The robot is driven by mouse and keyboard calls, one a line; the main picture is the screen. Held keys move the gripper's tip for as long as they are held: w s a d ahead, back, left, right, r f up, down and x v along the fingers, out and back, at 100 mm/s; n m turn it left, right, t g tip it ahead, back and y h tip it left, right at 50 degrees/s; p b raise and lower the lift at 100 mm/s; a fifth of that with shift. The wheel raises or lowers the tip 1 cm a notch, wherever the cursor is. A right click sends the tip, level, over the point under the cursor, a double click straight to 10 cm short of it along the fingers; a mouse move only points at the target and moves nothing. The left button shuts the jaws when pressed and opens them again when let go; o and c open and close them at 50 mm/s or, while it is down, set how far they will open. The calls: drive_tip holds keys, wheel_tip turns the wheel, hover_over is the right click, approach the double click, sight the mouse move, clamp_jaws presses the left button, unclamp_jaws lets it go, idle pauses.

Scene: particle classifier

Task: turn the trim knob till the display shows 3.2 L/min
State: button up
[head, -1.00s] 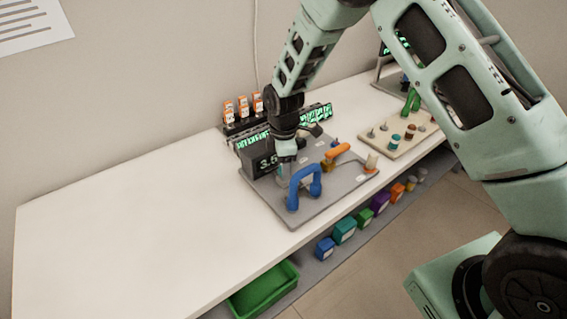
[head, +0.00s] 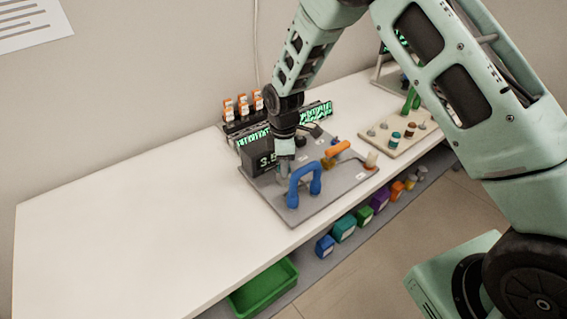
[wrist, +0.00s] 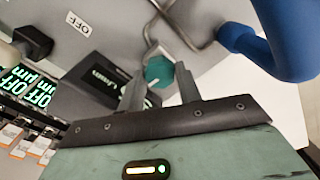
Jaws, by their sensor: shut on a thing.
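The teal trim knob (wrist: 159,71) sits on the grey panel between my fingertips in the wrist view. My gripper (wrist: 159,88) is shut on it. In the head view my gripper (head: 284,172) points down at the panel, and the knob is hard to make out there. The dark display box (head: 262,160) stands just left of my gripper. Its digits look like 3.5, but the last one is partly covered by my arm. The wrist view shows the side of the box (wrist: 105,77) with an L/min label, not its number.
A blue handle (head: 293,186) stands close in front of my gripper on the grey panel (head: 325,196). An orange handle (head: 337,149) is to the right. Lit green displays (head: 318,110) and orange-topped modules (head: 243,104) stand behind. The table's left side is clear.

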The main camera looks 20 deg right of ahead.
drive_tip(key=m, duration=0.5)
drive_tip(key=shift+b, duration=0.35)
drive_tip(key=m, duration=0.4)
drive_tip(key=shift+m, duration=0.3)
drive_tip(key=m, duration=0.4)
drive_tip(key=shift+w+d+m, duration=0.1)
drive_tip(key=shift+m, duration=0.2)
drive_tip(key=m, duration=0.4)
drive_tip(key=shift+m, duration=0.3)
drive_tip(key=o, duration=1)
